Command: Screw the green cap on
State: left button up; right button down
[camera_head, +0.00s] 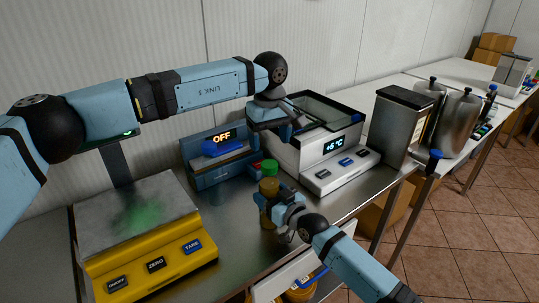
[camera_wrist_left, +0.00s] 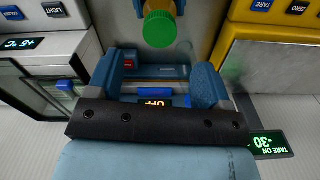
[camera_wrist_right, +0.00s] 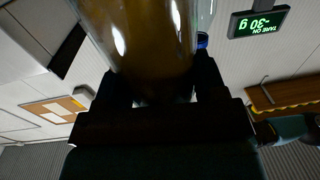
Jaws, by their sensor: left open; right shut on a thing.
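An amber-brown bottle (camera_head: 268,194) stands upright over the steel table with the green cap (camera_head: 270,166) on its top; how tight the cap is I cannot tell. My right gripper (camera_head: 284,208) is shut around the bottle from the right. In the right wrist view the bottle (camera_wrist_right: 150,40) fills the space between the fingers, and its cap is out of view. My left gripper (camera_head: 275,130) is open and empty, above and behind the cap. In the left wrist view the green cap (camera_wrist_left: 160,28) lies just beyond the open fingers, roughly centred between them, not touching them.
A yellow scale (camera_head: 150,255) stands at left. A blue device reading OFF (camera_head: 217,160) and a white-and-steel unit with a temperature display (camera_head: 325,150) stand behind the bottle. Steel containers (camera_head: 455,125) stand at right. Some table is bare around the bottle.

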pick_arm(q)
notch_tip(320, 180, up, 5)
dwell(0.3)
pick_arm(e)
jog(key=shift+c, duration=0.6)
grip_release()
pick_arm(q)
jog(key=shift+f, duration=0.15)
pick_arm(e)
jog(key=v, duration=1.3)
jog(key=shift+s+d, duration=0.25)
jog(key=shift+d, duration=0.05)
